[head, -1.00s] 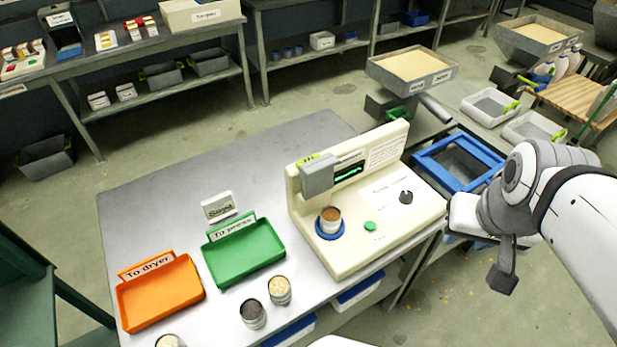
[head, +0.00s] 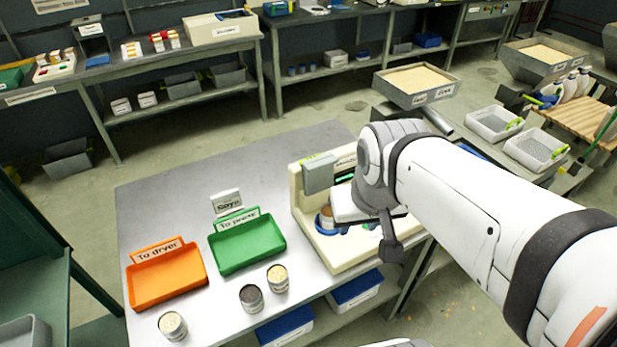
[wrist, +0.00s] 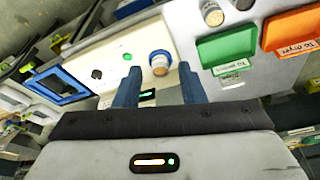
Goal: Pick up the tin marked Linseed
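A tin with brown contents (head: 327,220) stands in the blue ring on the cream meter (head: 310,240), partly hidden by my arm; it also shows in the wrist view (wrist: 159,64). On the metal table, a dark-filled tin (head: 251,299) and a pale-filled tin (head: 277,279) stand before the green tray, and another pale-filled tin (head: 172,326) stands before the orange tray. No tin's marking is readable, so I cannot tell which is Linseed. My gripper (wrist: 160,88) is open and empty, its blue fingers spread, with the meter's tin beyond the gap between them.
A green tray marked To press (head: 262,254) and an orange tray marked To dryer (head: 180,287) sit on the table, with a small Soya sign (head: 226,201) behind the green one. Blue bins (head: 285,328) are below the table. The table's back left is clear.

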